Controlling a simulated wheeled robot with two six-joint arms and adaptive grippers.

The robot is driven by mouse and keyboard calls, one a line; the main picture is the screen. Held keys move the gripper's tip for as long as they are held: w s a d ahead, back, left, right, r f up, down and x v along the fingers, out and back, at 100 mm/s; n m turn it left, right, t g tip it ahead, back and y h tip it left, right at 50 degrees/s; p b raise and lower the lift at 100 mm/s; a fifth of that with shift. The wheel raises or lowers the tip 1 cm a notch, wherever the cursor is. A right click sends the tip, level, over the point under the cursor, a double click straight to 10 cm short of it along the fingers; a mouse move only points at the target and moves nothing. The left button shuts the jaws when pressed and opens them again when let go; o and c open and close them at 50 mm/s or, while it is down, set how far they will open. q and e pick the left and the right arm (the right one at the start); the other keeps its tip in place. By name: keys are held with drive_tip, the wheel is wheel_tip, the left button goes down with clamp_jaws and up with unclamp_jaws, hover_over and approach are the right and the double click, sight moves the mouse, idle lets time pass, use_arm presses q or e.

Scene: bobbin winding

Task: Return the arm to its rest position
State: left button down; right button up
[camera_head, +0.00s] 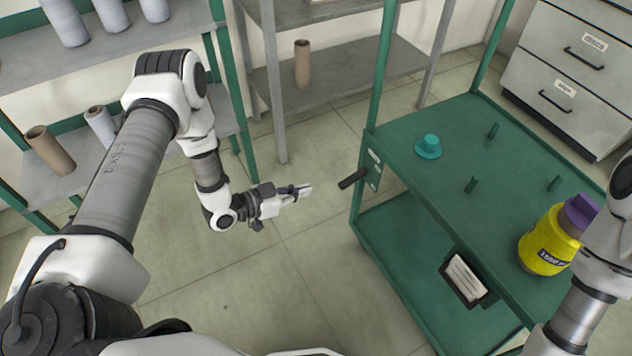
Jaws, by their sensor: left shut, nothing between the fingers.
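My left arm reaches in from the left, and its gripper (301,190) is shut and empty. It hangs over open floor, left of the green cart (400,140) and apart from it. My right gripper is not visible in the picture.
A black handle (352,179) sticks out from the cart toward my left gripper. Shelves (190,18) with bobbins stand behind. Drawers (570,70) stand at the back right. The tiled floor (250,285) is clear.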

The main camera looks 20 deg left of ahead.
use_arm(q)
drive_tip(key=shift+f, duration=0.1)
idle(0.4)
drive_tip(key=s+d+g, duration=0.1)
drive_tip(key=d, duration=0.4)
drive_tip(key=s+d+f+n+g+y, duration=0.2)
drive_tip(key=s+f+g+y, duration=0.2)
drive_tip(key=s, duration=0.4)
drive_tip(key=s+a+f+n+g+y, duration=0.1)
drive_tip(key=s+a+n+g+y, duration=0.25)
drive_tip(key=s, duration=0.55)
drive_tip(key=s+a+f+n+g+y, duration=0.2)
drive_tip(key=s+a+g, duration=0.15)
drive_tip(key=s, duration=0.55)
wheel_tip(320, 180, up, 19)
drive_tip(key=p, duration=1.8)
drive_tip(key=shift+p, duration=0.35)
drive_tip(key=shift+w+n, duration=0.1)
drive_tip(key=shift+n, duration=0.15)
